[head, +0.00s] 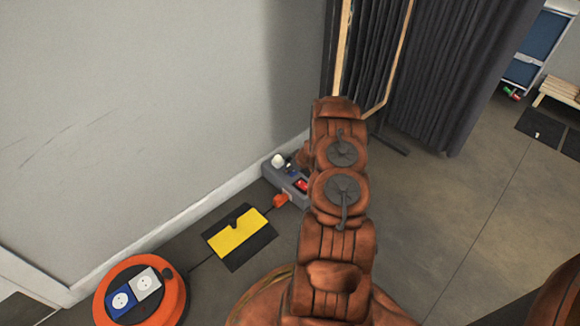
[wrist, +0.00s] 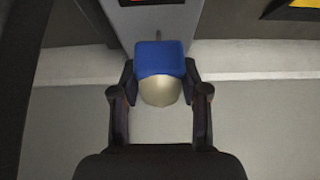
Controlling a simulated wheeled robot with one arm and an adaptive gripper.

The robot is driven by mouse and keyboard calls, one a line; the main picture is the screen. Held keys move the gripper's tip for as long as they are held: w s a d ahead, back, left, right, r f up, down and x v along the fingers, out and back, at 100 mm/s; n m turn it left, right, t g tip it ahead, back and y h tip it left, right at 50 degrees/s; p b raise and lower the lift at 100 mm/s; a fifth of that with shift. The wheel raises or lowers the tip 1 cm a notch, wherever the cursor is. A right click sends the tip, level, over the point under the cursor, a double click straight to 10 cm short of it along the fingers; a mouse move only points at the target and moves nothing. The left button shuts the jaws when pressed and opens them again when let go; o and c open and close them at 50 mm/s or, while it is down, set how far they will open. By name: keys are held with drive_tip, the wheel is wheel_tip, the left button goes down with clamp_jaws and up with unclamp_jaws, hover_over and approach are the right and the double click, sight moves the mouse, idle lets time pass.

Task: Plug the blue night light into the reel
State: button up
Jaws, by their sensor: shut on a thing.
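The blue night light (wrist: 160,58) has a blue body and a cream dome, and it sits between the fingers of my gripper (wrist: 160,80) in the wrist view. My gripper is shut on its sides. It is over the wall end of a grey power strip (wrist: 157,20); I cannot tell whether it is seated there. In the head view my arm hides most of the gripper, and a pale rounded knob shows at the far end of the strip (head: 290,186). The orange reel (head: 176,305) lies at bottom left, with blue and white socket plates on top.
A yellow and black mat (head: 238,238) lies between reel and strip. An orange plug (head: 281,201) is at the near end of the strip. The grey wall (head: 150,110) runs behind. Dark curtains (head: 440,70) stand behind my arm. The floor on the right is mostly clear.

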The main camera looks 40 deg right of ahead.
drive_tip(key=s+a+r+p, duration=0.1)
drive_tip(key=s+a, duration=0.4)
drive_tip(key=s, duration=0.8)
drive_tip(key=shift+s+r+p, duration=0.2)
drive_tip(key=shift+p, duration=0.6)
